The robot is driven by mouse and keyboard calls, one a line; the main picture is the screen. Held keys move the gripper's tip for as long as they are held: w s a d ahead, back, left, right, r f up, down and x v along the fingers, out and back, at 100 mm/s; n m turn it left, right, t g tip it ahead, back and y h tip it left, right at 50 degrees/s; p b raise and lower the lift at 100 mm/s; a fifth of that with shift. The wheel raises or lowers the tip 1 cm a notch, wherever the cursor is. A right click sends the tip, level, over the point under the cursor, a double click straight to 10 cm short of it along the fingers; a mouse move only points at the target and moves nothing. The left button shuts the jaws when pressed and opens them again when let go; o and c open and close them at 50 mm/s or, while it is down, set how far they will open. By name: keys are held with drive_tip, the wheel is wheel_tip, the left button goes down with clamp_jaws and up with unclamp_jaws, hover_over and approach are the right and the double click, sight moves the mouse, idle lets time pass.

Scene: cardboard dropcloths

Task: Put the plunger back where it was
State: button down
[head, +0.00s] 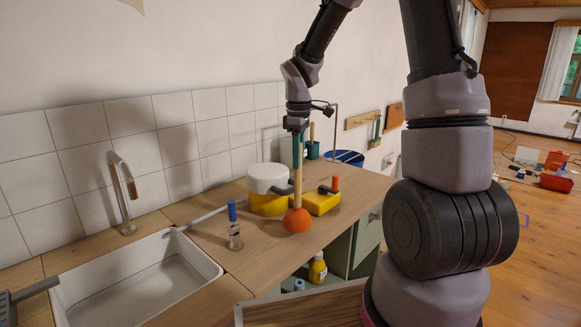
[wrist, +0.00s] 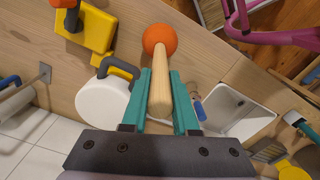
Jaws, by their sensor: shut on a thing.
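The plunger has an orange rubber cup (head: 297,220) and a light wooden handle (head: 297,182). In the head view it stands upright, its cup down at the wooden counter (head: 262,252); I cannot tell whether the cup touches the wood. My gripper (head: 298,138), with teal fingers, is shut on the upper part of the handle. In the wrist view the handle (wrist: 161,85) runs between the two teal fingers (wrist: 160,103) to the orange cup (wrist: 160,39). The fingers hide part of the handle in the head view.
A white and yellow container (head: 268,190) and a yellow block with an orange-topped handle (head: 322,202) stand close behind the plunger. A blue-handled tool (head: 233,226) stands to its left, near the white sink (head: 140,285). The counter's front right is clear.

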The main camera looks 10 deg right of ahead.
sight(298, 186)
drive_tip(key=shift+w+a+f, duration=0.3)
drive_tip(key=shift+w+f, duration=0.1)
drive_tip(key=shift+f, duration=0.2)
drive_tip(key=shift+w+a+f, duration=0.25)
drive_tip(key=shift+w+f, duration=0.2)
drive_tip(key=shift+f, duration=0.1)
drive_tip(key=shift+w+a+f, duration=0.3)
drive_tip(key=shift+w+f, duration=0.1)
drive_tip(key=shift+f, duration=0.3)
drive_tip(key=c, duration=0.7)
unclamp_jaws()
